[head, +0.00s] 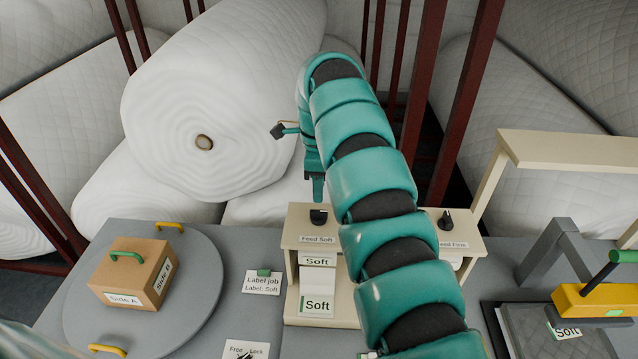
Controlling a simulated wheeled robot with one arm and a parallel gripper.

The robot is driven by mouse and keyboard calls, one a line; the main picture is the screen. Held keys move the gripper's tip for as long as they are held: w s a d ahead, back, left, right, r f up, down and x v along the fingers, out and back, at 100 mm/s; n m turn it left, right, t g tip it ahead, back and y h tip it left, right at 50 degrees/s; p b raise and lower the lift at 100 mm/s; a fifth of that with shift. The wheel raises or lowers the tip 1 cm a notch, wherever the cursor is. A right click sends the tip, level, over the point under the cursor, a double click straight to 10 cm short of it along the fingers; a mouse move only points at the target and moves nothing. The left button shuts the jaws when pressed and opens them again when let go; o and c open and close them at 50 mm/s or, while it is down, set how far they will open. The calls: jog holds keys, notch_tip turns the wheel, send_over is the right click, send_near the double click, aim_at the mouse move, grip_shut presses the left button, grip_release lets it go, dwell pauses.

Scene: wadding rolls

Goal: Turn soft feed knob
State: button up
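The soft feed knob (318,217) is a small black knob on top of a cream dispenser (292,262) labelled "Feed Soft". A strip with "Soft" labels (317,304) hangs from the dispenser's front. My teal arm reaches over from the lower right. My gripper (317,198) points down just above and behind the knob, seen from the side. It looks close to the knob, but whether it touches cannot be told. The finger opening is not clear from this angle.
A second black knob (445,220), labelled for firm feed, sits right, partly behind my arm. A cardboard box (131,273) stands on a grey turntable (190,320) at left. A yellow tool with a green handle (598,298) is at right. White wadding rolls (215,100) and dark red posts fill the back.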

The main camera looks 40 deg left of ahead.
notch_tip(320, 180, up, 10)
jog(key=p, duration=0.9)
jog(key=shift+r, duration=0.25)
